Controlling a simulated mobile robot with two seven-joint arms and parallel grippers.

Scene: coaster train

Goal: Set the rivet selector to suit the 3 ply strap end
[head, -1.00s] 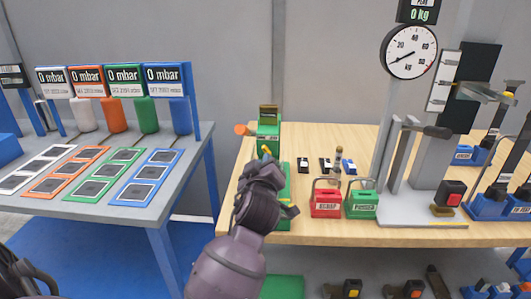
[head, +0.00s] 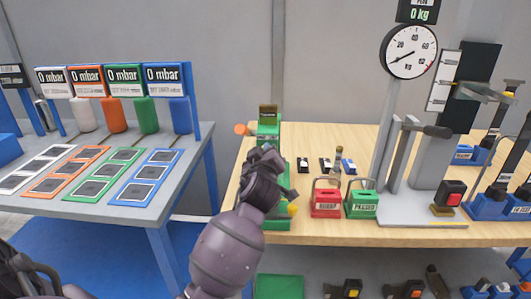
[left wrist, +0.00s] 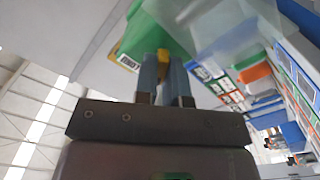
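The rivet selector appears to be the green machine (head: 268,128) at the left end of the wooden table, with a label plate on top. My left gripper (head: 264,160) is in front of it and hides much of it. In the left wrist view the green body (left wrist: 140,40) is close, and a yellow piece (left wrist: 163,62) lies between my nearly closed fingertips, apparently held. Another yellow part (head: 293,209) shows beside my gripper in the head view. Small dark pieces (head: 303,165) lie on the table, possibly strap ends; their plies are unreadable. My right gripper is not in view.
A red box (head: 326,203) and a green box (head: 361,204) with handles stand just right of my gripper. A dial scale (head: 409,52) rises further right. A grey bench (head: 110,207) with coloured frames stands left, across a gap.

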